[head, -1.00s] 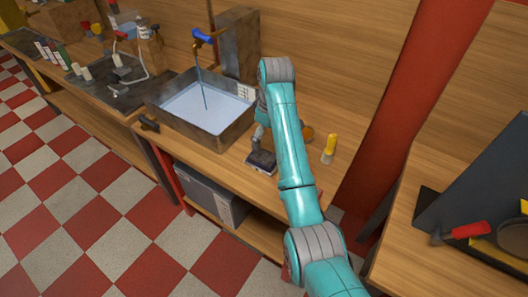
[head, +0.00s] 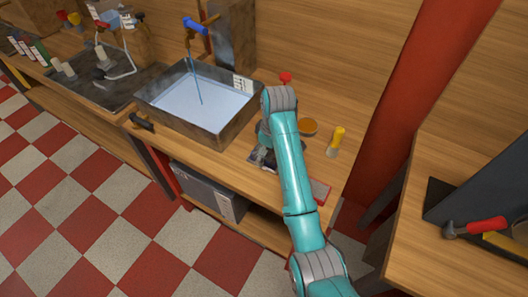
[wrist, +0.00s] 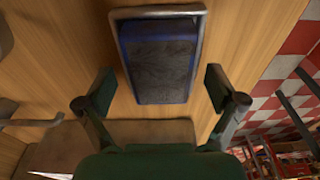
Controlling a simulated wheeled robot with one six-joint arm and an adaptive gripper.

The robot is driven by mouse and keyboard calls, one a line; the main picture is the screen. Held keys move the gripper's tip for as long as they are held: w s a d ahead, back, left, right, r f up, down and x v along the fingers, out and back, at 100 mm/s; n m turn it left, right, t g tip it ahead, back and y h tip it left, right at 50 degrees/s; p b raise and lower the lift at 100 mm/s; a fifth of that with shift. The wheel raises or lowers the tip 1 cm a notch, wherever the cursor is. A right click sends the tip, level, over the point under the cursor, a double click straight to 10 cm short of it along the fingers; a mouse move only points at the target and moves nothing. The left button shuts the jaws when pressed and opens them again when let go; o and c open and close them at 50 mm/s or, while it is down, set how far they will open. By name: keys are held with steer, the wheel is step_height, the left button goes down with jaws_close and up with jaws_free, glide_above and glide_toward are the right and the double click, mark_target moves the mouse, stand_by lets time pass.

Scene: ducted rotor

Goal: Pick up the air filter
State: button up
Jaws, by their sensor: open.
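A flat rectangular piece with a dark grey face, a blue edge and a pale metal rim, which looks like the air filter (wrist: 160,62), lies on the wooden bench in the wrist view. My gripper (wrist: 159,89) is open, with one finger left and one right of the piece, apart from it. I cannot tell the height of the fingers above the bench.
A metal sink of water (head: 205,105) stands left of my arm. A yellow-handled brush (head: 336,141), an orange-brown round thing (head: 308,126) and a red-and-grey item (head: 320,191) lie right of it. A red post (head: 410,95) rises at right. A red-handled hammer (head: 475,227) lies on the right bench.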

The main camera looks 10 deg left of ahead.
steer(key=shift+f, duration=0.15)
steer(key=c, duration=1.3)
